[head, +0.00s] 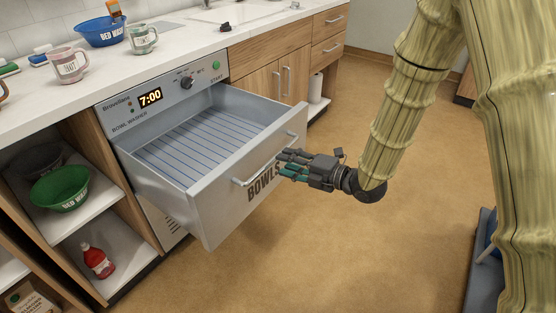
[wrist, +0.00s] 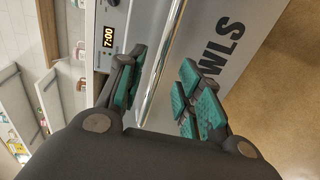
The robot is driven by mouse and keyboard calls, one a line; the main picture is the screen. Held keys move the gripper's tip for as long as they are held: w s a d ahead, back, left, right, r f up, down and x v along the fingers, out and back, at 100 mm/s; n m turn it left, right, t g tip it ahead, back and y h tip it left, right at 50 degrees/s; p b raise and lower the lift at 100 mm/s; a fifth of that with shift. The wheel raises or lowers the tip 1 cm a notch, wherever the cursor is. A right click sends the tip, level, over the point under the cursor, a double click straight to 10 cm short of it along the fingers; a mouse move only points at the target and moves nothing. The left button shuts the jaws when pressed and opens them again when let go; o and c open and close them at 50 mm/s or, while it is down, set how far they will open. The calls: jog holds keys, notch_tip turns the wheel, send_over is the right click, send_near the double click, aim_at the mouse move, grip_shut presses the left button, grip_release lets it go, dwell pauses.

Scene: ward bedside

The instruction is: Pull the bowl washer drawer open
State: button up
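The bowl washer drawer (head: 225,205) is a grey metal drawer pulled well out of the washer (head: 165,97), with "BOWLS" on its front. Its inside is empty, with a blue-lined rack floor. The bar handle (head: 250,178) runs across the drawer front; it also shows as a shiny bar in the wrist view (wrist: 163,60). My gripper (head: 282,165) is at the right part of the handle. In the wrist view its teal-padded fingers (wrist: 160,90) are spread apart, with the bar running through the gap between them. I cannot tell whether either finger touches the bar.
Left of the washer, open shelves hold a green bowl (head: 60,189) and a red bottle (head: 98,261). The counter (head: 190,40) carries mugs and a blue bowl (head: 100,32). Wooden cabinets (head: 275,85) stand to the right. The floor (head: 350,250) before the drawer is clear.

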jog(key=v, duration=0.6)
jog(key=shift+d, duration=0.25)
jog(key=shift+s, duration=0.15)
jog(key=s+d+f+m+g+h, duration=0.1)
jog(key=s+d+f+m+h, duration=0.25)
jog(key=f+m, duration=0.4)
jog(key=s+d+f+m+h, duration=0.2)
jog(key=s+f+m, duration=0.2)
jog(key=f, duration=0.6)
jog(key=s+d+f+m+g+h, duration=0.1)
jog(key=s+d+f+m+h, duration=0.3)
jog(key=f, duration=0.4)
jog(key=s+d+f+m+g+h, duration=0.1)
jog(key=s+d+f+m+g, duration=0.1)
jog(key=s+f+m, duration=0.45)
jog(key=s+d+f+m+g+h, duration=0.1)
jog(key=s+d+f+m+g, duration=0.15)
jog(key=s, duration=0.75)
jog(key=s+d+f+m+g+h, duration=0.25)
jog(key=s+m, duration=0.25)
jog(key=s, duration=0.3)
notch_tip(320, 180, up, 22)
jog(key=p, duration=2.2)
jog(key=shift+w+a+y+p, duration=0.15)
jog(key=shift+a+y+p, duration=0.15)
jog(key=shift+y, duration=0.1)
